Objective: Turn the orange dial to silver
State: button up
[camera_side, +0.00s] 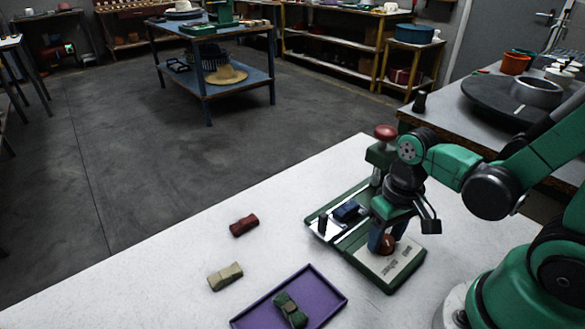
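The orange dial (388,245) sits on the pale panel at the front right end of the green press (376,285). It looks brownish orange and is partly hidden by my gripper's fingers. Dark lettering (399,263) is printed on the panel beside the dial, too small to read surely, so I cannot tell which word the dial points to. My gripper (388,238) points down over the dial, with its dark blue fingers on either side of it. I cannot tell whether the fingers touch the dial or stand slightly apart.
The press has a red knob (385,132) on top, and a dark blue bow (346,211) lies on its bed. A red bow (243,225) and a cream bow (225,276) lie on the white table. A purple tray (325,292) holds a green bow (290,310). The table's left is clear.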

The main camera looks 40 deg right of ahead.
aim_at(386, 237)
jog(key=shift+o, duration=0.7)
jog(key=shift+r, duration=0.1)
jog(key=shift+d+r, duration=0.1)
jog(key=shift+r, duration=2.6)
jog(key=shift+w, duration=0.1)
jog(key=w+a+r+n+t, duration=0.1)
jog(key=w+r+n+t, duration=0.1)
jog(key=w+r+t, duration=0.3)
jog(key=shift+w+a+r+n+t, duration=0.35)
jog(key=shift+w+t, duration=0.45)
jog(key=shift+t, duration=0.3)
